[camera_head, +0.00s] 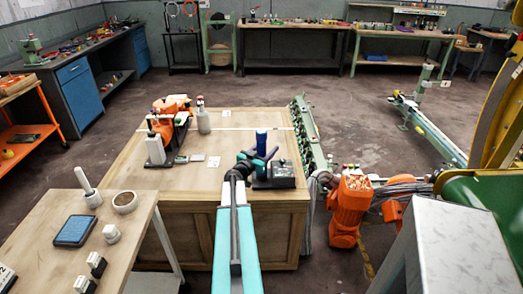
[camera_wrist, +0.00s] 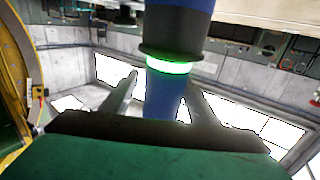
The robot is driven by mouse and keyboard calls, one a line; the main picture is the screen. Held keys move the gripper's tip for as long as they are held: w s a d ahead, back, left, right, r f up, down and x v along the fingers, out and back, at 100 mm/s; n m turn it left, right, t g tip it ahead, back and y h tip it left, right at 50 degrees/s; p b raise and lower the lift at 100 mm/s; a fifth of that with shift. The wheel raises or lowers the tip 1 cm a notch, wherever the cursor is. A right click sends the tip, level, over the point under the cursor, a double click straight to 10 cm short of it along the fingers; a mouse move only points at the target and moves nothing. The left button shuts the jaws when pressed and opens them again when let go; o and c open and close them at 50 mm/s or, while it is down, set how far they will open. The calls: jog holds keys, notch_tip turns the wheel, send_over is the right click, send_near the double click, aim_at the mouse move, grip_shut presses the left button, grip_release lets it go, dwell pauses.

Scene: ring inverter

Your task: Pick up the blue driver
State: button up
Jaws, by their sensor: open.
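The blue driver (camera_head: 261,141) stands upright as a blue cylinder near the right side of the wooden workbench (camera_head: 188,182). In the wrist view the blue driver (camera_wrist: 178,25) runs down the middle, with a black collar and a glowing green ring. My gripper (camera_head: 260,160) is low beside the driver. In the wrist view my gripper (camera_wrist: 163,95) has its two fingers apart, one on each side of the driver's blue shaft in the picture. I cannot tell whether either finger touches it. The driver's lower end is partly hidden by my gripper.
A dark box (camera_head: 281,176) sits close by my gripper on the bench. A grey bottle (camera_head: 203,120) and an orange device (camera_head: 172,107) stand farther left. A green rail (camera_head: 307,138) runs along the bench's right edge. The bench's left front is clear.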

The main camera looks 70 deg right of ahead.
jog(key=shift+c, duration=0.4)
grip_shut()
jog(key=shift+r, duration=0.15)
notch_tip(320, 180, up, 12)
jog(key=f, duration=0.1)
jog(key=r+p+v, duration=0.1)
jog(key=p+v, duration=0.4)
jog(key=v, duration=1.2)
jog(key=shift+a, duration=0.4)
jog(key=shift+a+f, duration=0.1)
dwell(1.0)
